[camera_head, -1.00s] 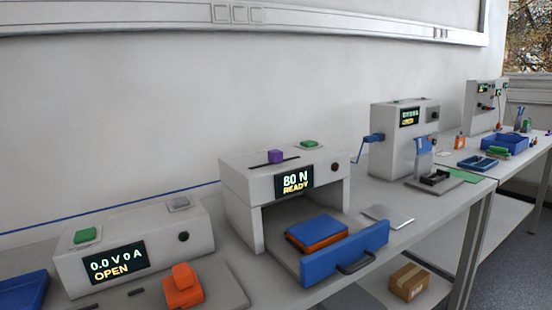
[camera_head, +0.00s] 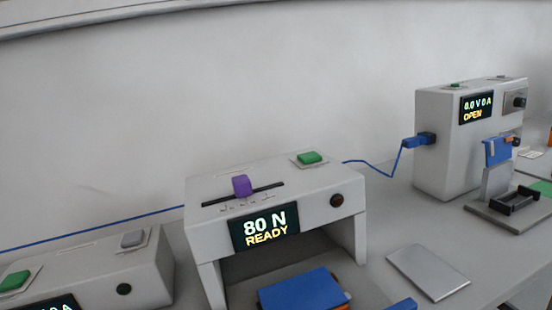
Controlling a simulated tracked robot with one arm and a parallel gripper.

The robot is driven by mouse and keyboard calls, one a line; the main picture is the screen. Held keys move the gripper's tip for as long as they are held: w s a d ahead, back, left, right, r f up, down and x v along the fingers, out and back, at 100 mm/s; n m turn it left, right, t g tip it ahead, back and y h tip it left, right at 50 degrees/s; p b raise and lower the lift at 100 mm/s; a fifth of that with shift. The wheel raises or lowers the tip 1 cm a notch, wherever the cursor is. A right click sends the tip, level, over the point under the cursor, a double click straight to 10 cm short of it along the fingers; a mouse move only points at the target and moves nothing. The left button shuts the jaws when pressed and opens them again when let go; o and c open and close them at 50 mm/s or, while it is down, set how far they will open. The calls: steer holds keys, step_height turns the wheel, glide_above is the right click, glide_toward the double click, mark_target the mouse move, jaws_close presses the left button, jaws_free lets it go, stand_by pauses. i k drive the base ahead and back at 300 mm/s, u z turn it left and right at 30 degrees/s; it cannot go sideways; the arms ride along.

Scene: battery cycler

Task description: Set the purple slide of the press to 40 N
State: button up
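The press (camera_head: 205,232) is a light grey box on legs in the lower middle of the head camera view. Its purple slide (camera_head: 242,186) sits near the middle of a dark slot on the press top. Small marks line the front of the slot; their numbers are too small to read. The press display (camera_head: 265,228) reads "80 N READY". A green button (camera_head: 310,158) is on the top at the right, and a dark red round knob or light (camera_head: 337,200) is on the front. My gripper does not show in the view.
A blue and orange block (camera_head: 303,290) lies under the press. A grey unit (camera_head: 150,268) with green and grey buttons stands at left. A taller grey device (camera_head: 437,150) with a blue cable stands at right. A flat silver plate (camera_head: 428,271) lies between. The space above the press is clear.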

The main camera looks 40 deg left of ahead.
mark_target(242, 185)
steer(key=u, duration=0.25)
steer(key=i, duration=0.9)
steer(key=u, duration=0.55)
